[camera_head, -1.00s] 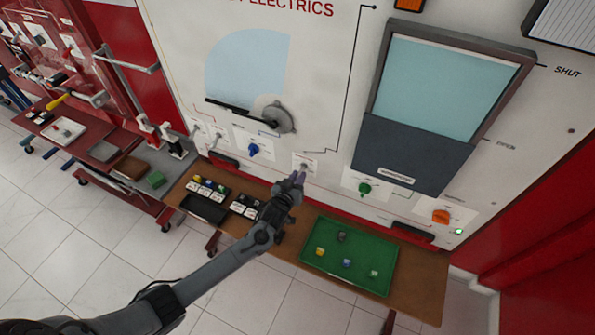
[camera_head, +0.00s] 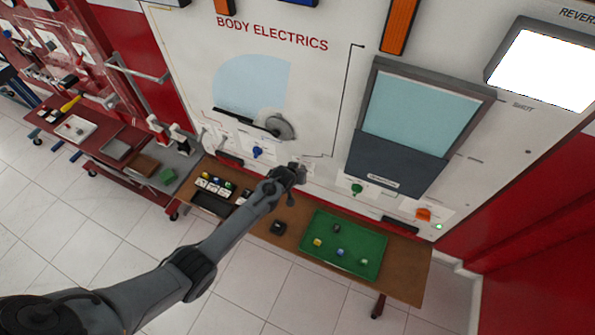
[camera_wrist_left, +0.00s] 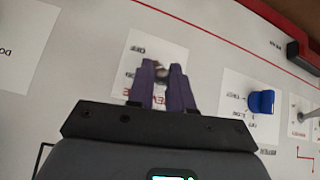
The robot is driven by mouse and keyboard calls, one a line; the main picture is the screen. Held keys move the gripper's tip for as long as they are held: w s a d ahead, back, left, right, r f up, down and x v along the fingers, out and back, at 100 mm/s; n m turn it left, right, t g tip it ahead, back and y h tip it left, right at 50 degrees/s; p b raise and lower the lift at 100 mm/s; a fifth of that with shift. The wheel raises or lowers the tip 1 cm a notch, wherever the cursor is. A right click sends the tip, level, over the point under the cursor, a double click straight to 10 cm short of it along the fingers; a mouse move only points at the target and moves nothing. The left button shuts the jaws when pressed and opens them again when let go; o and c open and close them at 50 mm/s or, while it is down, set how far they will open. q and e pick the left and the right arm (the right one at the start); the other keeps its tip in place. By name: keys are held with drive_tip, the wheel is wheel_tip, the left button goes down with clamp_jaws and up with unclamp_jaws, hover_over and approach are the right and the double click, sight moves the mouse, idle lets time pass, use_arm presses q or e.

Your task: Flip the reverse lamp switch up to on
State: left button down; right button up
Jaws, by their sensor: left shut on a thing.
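The reverse lamp switch (camera_wrist_left: 162,71) sits on a white label with OFF, ON and part of REVERSE readable in the left wrist view. My left gripper (camera_wrist_left: 165,77) has its purple fingers closed around the switch's small lever, which they mostly hide. In the head view the left gripper (camera_head: 292,172) is at the panel's lower middle and covers the switch. The reverse lamp (camera_head: 543,66) at the panel's upper right glows bright white. My right gripper is not in view.
A blue knob (camera_wrist_left: 262,101) is beside the switch; a green knob (camera_head: 357,189) and an orange knob (camera_head: 424,214) are farther right on the panel.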

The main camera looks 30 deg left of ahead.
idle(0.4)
use_arm(q)
drive_tip(key=c, duration=1)
unclamp_jaws()
drive_tip(key=shift+c, duration=0.2)
drive_tip(key=shift+r, duration=0.1)
drive_tip(key=v, duration=1)
drive_tip(key=shift+s+r, duration=0.2)
drive_tip(key=shift+s, duration=0.05)
